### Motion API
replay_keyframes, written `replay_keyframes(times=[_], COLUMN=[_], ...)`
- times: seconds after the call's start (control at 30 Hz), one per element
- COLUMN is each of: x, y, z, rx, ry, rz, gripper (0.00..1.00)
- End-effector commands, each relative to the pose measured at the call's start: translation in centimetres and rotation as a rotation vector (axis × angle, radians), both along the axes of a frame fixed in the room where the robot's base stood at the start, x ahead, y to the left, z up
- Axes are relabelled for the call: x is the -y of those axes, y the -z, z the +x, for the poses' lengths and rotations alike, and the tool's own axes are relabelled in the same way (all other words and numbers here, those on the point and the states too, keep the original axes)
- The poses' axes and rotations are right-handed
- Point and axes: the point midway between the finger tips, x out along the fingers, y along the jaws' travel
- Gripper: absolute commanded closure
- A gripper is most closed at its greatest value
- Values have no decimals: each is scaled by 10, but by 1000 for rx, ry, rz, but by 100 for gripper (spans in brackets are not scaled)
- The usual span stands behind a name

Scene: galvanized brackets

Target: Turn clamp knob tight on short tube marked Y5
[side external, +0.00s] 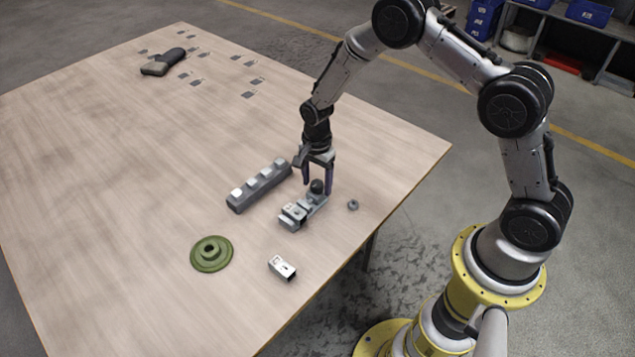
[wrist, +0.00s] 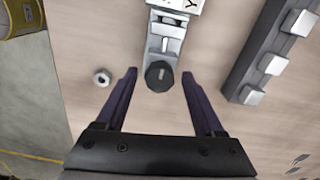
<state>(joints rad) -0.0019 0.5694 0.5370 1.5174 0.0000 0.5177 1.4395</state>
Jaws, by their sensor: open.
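The clamp knob (wrist: 159,75) is dark and round with a light bar mark on top, at the end of a grey metal clamp (wrist: 166,38). In the side external view the knob (side external: 317,186) stands on the near-right part of the table. A short tube marked Y (wrist: 187,3) sits at the clamp's far end, cut off by the wrist view's top edge; I cannot read the rest of its mark. In the side external view the tube (side external: 293,212) is pale. My gripper (wrist: 159,78) is open, its fingers on either side of the knob with gaps, not touching it.
A grey bar with several pale blocks (side external: 259,186) lies left of the clamp. A small nut (side external: 353,205) lies to its right. A loose pale square tube (side external: 282,268) and a green flanged disc (side external: 211,253) lie nearer. A dark tool (side external: 163,62) and small brackets (side external: 196,82) are far back.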

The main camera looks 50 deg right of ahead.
Motion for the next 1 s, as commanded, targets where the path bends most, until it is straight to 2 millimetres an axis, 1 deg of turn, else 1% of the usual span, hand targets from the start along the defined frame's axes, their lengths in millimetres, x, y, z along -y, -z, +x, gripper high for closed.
replay_keyframes(times=[0.17, 0.27, 1.0], x=[0, 0, 0], y=[0, 0, 0], z=[0, 0, 0], rx=[0, 0, 0], ry=[-13, -77, -772], rz=[0, 0, 0], gripper=[30, 30, 30])
